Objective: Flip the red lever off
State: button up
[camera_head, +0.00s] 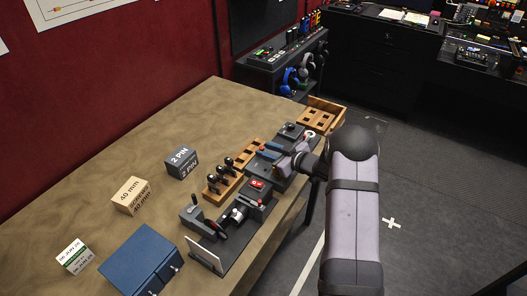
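A small grey box with a red part (257,184) on its top stands near the right edge of the table, in the row of devices. It is too small to tell whether this red part is the red lever or which way it is set. Another small red and white part (309,134) shows at the far end of the row. My gripper (284,167) is low over the row, beyond the red-topped box and beside the blue-handled device (268,152). The arm and wrist hide part of that area. Whether its fingers are open cannot be seen.
A wooden base with several black-knobbed levers (222,175), a dark lever device (203,218) and a wooden tray (323,117) line the table's right side. A dark box (181,162), a tan box (131,195) and a blue case (140,262) stand left. The table's far left is clear.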

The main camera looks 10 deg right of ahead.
jog(key=shift+b+v, duration=0.7)
jog(key=shift+v, duration=1.9)
jog(key=shift+w+r+h, duration=0.1)
jog(key=shift+r+h, duration=0.2)
jog(key=s+d+r+m+g+h+p, duration=0.3)
jog(key=s+r+m+h+p, duration=0.2)
jog(key=s+r+h+p, duration=0.25)
jog(key=s+a+r+m+g+p, duration=0.1)
jog(key=s+a+g, duration=0.2)
jog(key=s, duration=0.6)
jog(key=s+a+r+m+g+p, duration=0.1)
jog(key=s+a+g, duration=0.2)
jog(key=s, duration=0.7)
jog(key=s+a+r+g+p, duration=0.2)
jog(key=s+a, duration=0.1)
jog(key=s, duration=0.6)
jog(key=shift+s+a+m+g+y, duration=0.15)
jog(key=shift+s+m+g+y, duration=0.1)
jog(key=shift+m+g+y, duration=0.2)
